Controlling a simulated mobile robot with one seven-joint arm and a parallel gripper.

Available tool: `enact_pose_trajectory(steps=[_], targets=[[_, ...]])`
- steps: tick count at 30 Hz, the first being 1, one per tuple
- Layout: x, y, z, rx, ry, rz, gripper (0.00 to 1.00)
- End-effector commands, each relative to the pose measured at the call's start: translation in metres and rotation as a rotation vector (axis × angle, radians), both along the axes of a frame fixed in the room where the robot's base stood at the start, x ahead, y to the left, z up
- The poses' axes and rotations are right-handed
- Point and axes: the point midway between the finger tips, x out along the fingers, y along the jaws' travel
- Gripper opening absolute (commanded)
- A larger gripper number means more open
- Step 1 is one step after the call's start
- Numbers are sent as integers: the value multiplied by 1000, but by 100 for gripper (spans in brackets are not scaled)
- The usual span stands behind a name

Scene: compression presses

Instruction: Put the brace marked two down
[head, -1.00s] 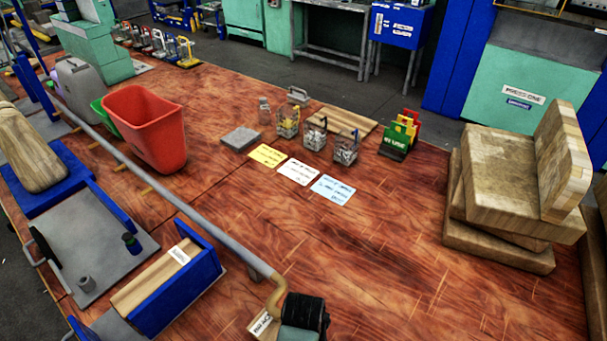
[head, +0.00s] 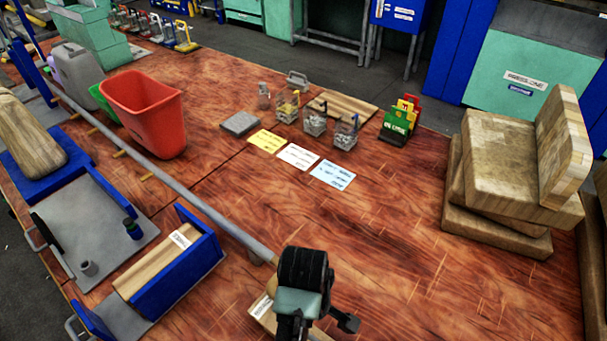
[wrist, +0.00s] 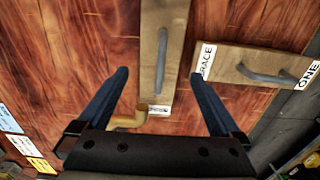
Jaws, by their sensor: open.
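In the wrist view my gripper (wrist: 160,75) is open and empty, with two dark blue fingers spread. A wooden brace (wrist: 155,22) with a grey bar handle (wrist: 161,60) lies between the finger lines; the small label (wrist: 158,108) on its near end is unreadable. I cannot tell whether the fingertips are above the handle or beside it. A second wooden brace (wrist: 262,60), labelled BRACE and ONE, lies to the right. In the head view my gripper (head: 318,325) is at the bottom, over a labelled wooden piece (head: 261,306), mostly hidden.
A long grey pipe (head: 170,170) with a brass elbow (wrist: 130,119) runs close to the gripper. Stacked wooden blocks (head: 500,180) stand at right. Three cards (head: 298,156) and small wire baskets (head: 314,122) are farther back. The table's middle right is clear.

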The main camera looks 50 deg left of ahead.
Motion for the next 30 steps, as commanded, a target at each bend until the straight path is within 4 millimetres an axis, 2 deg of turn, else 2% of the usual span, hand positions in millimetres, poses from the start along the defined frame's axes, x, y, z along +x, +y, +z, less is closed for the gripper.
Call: enact_pose_trajectory(steps=[3,6,16,18,20,23,24,26,27,29,30], targets=[[1,0,19,2,-3,0,100],[0,0,28,1,-1,-1,100],[1,0,34,3,-3,-4,100],[11,2,40,26,-37,-33,100],[32,4,53,75,-103,-91,100],[87,7,97,222,-288,-257,100],[113,6,123,302,-380,-339,100],[151,-1,171,438,-524,-465,100],[172,-8,206,533,-617,-543,100],[198,-23,261,680,-750,-647,100],[210,-35,298,780,-834,-709,100]])
